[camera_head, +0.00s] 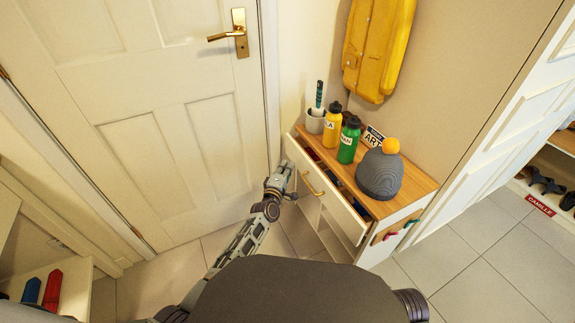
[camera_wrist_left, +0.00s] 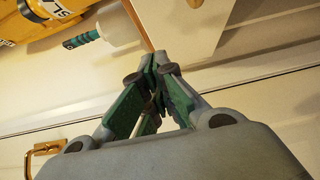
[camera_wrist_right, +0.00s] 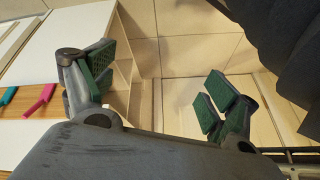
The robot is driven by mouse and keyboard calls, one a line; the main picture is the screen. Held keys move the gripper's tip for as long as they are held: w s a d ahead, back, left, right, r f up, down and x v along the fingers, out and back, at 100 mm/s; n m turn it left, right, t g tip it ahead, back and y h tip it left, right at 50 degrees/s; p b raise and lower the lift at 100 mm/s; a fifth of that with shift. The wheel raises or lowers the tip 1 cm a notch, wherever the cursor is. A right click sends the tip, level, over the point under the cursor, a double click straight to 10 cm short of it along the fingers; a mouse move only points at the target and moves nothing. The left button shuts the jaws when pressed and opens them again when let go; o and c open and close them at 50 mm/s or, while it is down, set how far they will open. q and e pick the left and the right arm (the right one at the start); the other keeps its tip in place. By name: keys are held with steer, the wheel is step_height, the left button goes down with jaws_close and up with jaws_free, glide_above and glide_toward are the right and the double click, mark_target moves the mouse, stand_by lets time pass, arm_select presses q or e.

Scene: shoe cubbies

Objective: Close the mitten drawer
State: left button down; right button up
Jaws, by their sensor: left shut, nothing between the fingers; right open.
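The mitten drawer (camera_head: 328,196) is in the head view, in the upper part of the small white cabinet (camera_head: 372,255). It stands open, with a gap behind its white front and dark and coloured items partly showing inside. A gold handle (camera_head: 313,184) is on its front. My left gripper (camera_head: 284,180) is near the drawer's left end, in front of it. In the left wrist view its fingers (camera_wrist_left: 160,68) are together and empty. I cannot tell whether it touches the drawer. My right gripper (camera_wrist_right: 158,98) is open and empty in its wrist view, near the cabinet's end.
A closed white door (camera_head: 150,130) is left. Tiled floor (camera_head: 490,270) is clear at right.

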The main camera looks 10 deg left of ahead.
arm_select(q)
steer(key=s+a+p, duration=0.1)
steer(key=s+p, duration=0.1)
steer(key=s, duration=0.6)
steer(key=shift+s+a+p, duration=0.15)
steer(key=shift+a+p, duration=0.15)
arm_select(e)
step_height(320, 180, up, 7)
steer(key=d, duration=0.1)
steer(key=shift+s+d+f+g+h, duration=0.2)
steer(key=shift+s+d+g+h, duration=0.1)
steer(key=shift+g+h, duration=0.1)
steer(key=shift+w, duration=0.1)
